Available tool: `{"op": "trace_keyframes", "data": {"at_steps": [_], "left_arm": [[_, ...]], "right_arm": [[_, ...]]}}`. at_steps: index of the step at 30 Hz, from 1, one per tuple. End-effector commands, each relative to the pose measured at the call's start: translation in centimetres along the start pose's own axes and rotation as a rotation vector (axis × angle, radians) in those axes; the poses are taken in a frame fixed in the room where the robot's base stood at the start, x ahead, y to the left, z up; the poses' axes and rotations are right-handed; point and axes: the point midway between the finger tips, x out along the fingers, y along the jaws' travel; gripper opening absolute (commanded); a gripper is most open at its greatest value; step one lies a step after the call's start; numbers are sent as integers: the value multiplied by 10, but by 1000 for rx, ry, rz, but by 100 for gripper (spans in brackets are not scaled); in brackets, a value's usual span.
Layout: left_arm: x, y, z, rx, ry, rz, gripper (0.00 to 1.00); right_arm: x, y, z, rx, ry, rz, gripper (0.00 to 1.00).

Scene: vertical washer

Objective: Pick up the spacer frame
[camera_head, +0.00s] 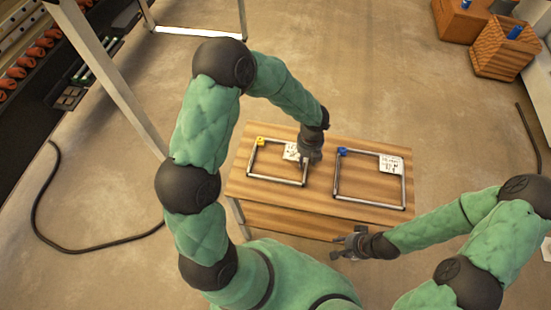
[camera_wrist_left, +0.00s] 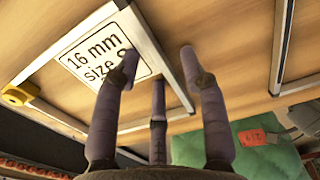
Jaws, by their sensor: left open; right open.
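Two metal spacer frames lie flat on a wooden table (camera_head: 320,209). The smaller left spacer frame (camera_head: 275,180) has a yellow corner piece (camera_head: 261,141) and a white label (camera_head: 290,151); in the left wrist view the label reads "16 mm". The larger right spacer frame (camera_head: 370,201) has a blue corner piece (camera_head: 342,152) and its own label (camera_head: 391,164). My left gripper (camera_head: 306,157) is open over the left frame's right bar. In the left wrist view this bar (camera_wrist_left: 161,52) passes between its spread fingers. My right gripper (camera_head: 345,243) is open and empty beside the table's front edge.
Wooden boxes (camera_head: 502,56) with blue items stand at the far right. A metal post (camera_head: 105,75) rises left of the table. A black cable (camera_head: 75,249) lies on the floor. The tabletop between the two frames is bare.

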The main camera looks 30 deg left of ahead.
Motion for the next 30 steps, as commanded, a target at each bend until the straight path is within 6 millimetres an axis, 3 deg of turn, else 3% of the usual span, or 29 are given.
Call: {"op": "trace_keyframes", "data": {"at_steps": [7, 12, 24, 30], "left_arm": [[2, 0, 1, -1, -2, -1, 42], [2, 0, 1, -1, -1, -1, 0], [1, 0, 1, -1, -1, 0, 0], [-9, 0, 1, -1, -2, -1, 0]], "right_arm": [[0, 0, 0, 0, 0, 0, 41], [0, 0, 0, 0, 0, 0, 41], [0, 0, 0, 0, 0, 0, 41], [-6, -2, 0, 0, 0, 0, 41]]}}
